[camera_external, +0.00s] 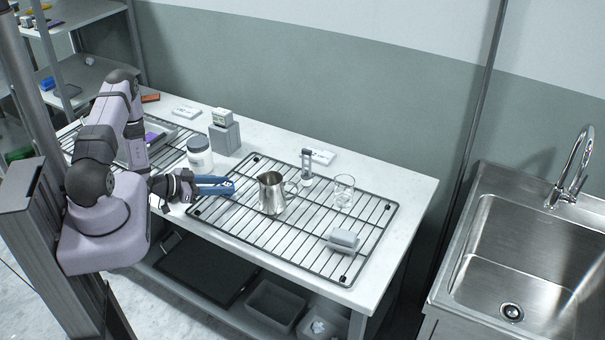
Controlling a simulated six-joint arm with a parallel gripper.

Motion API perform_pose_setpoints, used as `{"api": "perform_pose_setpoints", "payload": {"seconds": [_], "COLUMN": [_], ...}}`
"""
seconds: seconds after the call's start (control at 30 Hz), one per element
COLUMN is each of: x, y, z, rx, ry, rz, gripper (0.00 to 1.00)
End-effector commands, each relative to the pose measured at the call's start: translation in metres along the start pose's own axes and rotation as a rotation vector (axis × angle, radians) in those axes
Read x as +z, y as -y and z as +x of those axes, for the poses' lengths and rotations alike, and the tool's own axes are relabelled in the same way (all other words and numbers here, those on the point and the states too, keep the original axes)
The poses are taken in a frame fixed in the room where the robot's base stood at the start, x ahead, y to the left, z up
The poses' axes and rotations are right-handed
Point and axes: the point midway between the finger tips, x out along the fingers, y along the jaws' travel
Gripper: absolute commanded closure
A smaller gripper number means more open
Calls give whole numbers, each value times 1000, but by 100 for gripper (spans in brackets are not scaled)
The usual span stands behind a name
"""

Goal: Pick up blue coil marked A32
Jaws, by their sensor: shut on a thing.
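A blue coil (218,189) is at the end of my gripper (205,184), over the left end of the front wire rack. My gripper is shut on it. The coil looks flat and elongated from this side. Its marking is too small to read, and I cannot tell whether it touches the rack or is held just above it.
A steel pitcher (271,193) stands on the wire rack (300,250) just right of the coil. A glass beaker (343,191) and a grey roll (343,240) are farther right. A white jar (199,154) and a grey block (225,138) stand behind my gripper. A sink (530,260) is at right.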

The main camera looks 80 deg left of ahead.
Motion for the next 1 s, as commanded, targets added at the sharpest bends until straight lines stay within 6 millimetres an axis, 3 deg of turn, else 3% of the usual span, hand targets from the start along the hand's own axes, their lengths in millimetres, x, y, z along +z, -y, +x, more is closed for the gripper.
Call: {"api": "perform_pose_setpoints", "payload": {"seconds": [0.37, 0.7, 1.0], "x": [-18, -60, -86], "y": [0, 1, 0], "z": [-6, -22, -31], "rx": [-1, -1, -1], "ry": [-1, -2, -1], "rz": [3, 5, 3], "gripper": [87, 87, 87]}}
